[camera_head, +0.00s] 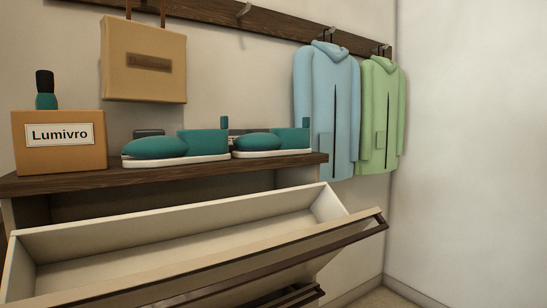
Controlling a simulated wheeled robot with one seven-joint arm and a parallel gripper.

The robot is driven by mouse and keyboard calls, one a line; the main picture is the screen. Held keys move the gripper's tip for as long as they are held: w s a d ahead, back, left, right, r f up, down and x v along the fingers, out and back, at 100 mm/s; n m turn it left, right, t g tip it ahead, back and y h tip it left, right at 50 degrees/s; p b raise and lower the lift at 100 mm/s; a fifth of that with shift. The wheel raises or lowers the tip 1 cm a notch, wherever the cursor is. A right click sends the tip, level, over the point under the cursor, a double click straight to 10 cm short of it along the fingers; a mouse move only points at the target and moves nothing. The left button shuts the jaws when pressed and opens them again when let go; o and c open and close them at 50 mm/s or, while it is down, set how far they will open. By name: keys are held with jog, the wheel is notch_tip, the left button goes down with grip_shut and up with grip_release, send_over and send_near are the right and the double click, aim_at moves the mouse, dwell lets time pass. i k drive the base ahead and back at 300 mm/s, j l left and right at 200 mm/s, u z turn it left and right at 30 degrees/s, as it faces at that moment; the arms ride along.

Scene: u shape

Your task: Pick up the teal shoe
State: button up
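Two teal shoes with white soles stand side by side on the dark wooden top of a shoe cabinet. The left teal shoe (172,147) is nearer the middle of the top, and the right teal shoe (272,141) is near its right end. Both point left, with their taller heel ends to the right. They sit upright and close together, the left one's heel overlapping the right one's toe in the picture. My gripper is not in view.
A box labelled Lumivro (60,143) stands left of the shoes, a teal and black item (46,90) above it. The cabinet's tilt-out compartment (180,238) is open and looks empty. A bag (144,60) and blue (322,100) and green (379,110) jackets hang behind.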

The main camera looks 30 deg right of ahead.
aim_at(279, 141)
jog(key=i+l+z, duration=0.2)
jog(key=l, duration=0.25)
jog(key=i+l+z, duration=0.2)
jog(key=i+l, duration=0.2)
